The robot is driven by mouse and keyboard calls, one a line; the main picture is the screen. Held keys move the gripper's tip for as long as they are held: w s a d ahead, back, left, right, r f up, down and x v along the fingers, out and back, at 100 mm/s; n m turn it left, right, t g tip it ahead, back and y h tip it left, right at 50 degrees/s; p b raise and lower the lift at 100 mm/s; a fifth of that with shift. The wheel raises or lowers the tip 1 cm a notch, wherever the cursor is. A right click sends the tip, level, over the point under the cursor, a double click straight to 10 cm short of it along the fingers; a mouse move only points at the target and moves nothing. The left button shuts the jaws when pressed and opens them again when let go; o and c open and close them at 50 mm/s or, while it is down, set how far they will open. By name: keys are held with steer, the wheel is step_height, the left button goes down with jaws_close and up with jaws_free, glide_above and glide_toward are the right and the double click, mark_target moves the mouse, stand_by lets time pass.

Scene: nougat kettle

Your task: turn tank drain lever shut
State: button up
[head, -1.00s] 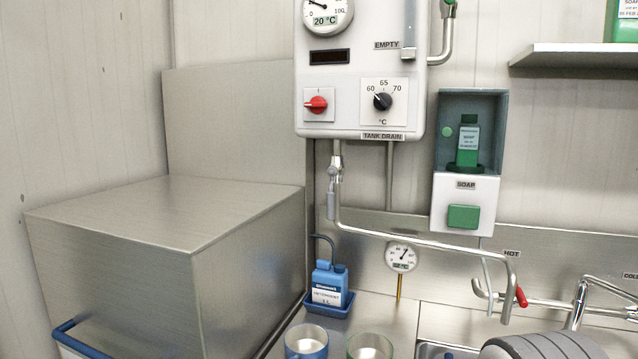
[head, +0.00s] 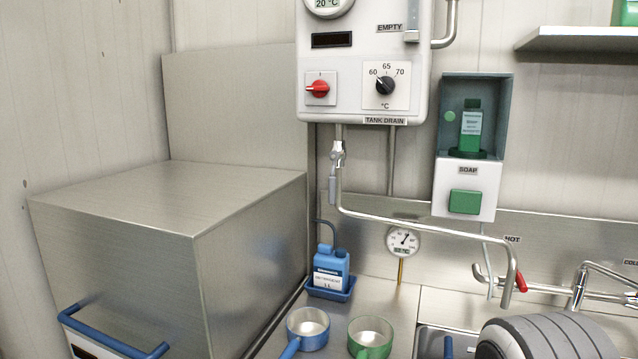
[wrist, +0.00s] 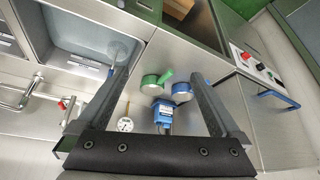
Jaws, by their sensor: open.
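The tank drain lever (head: 332,189) is a grey handle hanging down from a small metal valve (head: 337,153) on the pipe below the white boiler panel (head: 350,92). A label reading TANK DRAIN (head: 385,121) is on the panel's lower edge. The lever points straight down beside the pipe. My gripper (wrist: 155,78) is open in the wrist view, with nothing between its fingers. It looks down over the counter; the lever cannot be made out there. My gripper's fingers are not visible in the head view.
A bent drain pipe (head: 430,232) runs right from the valve. A blue detergent bottle (head: 330,269), a dial thermometer (head: 403,241), a blue pan (head: 308,329) and a green pan (head: 371,338) are below. A large steel box (head: 165,215) stands left. A soap dispenser (head: 466,187) hangs right.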

steer(key=shift+w+r, duration=0.1)
steer(key=shift+w, duration=0.15)
steer(key=c, duration=0.4)
steer(key=w+r+t, duration=0.2)
steer(key=w, duration=0.4)
steer(key=w+r+t, duration=0.2)
steer(key=w, duration=0.5)
steer(key=w+r+t, duration=0.1)
steer(key=w+r, duration=0.1)
steer(key=w, duration=0.5)
steer(key=shift+w+d+r+t+h, duration=0.15)
steer(key=shift+d+r+t+h, duration=0.15)
steer(key=shift+r+t, duration=0.1)
steer(key=c, duration=0.3)
steer(key=n+t+y, duration=0.2)
steer(key=t+y, duration=0.2)
steer(key=t, duration=0.2)
glide_toward(333, 188)
steer(key=w, duration=0.3)
steer(key=w+a+p, duration=0.1)
steer(key=w, duration=0.3)
steer(key=w+a+p, duration=0.1)
steer(key=w, duration=0.2)
steer(key=shift+w, duration=0.4)
steer(key=shift+c, duration=0.2)
jaws_close()
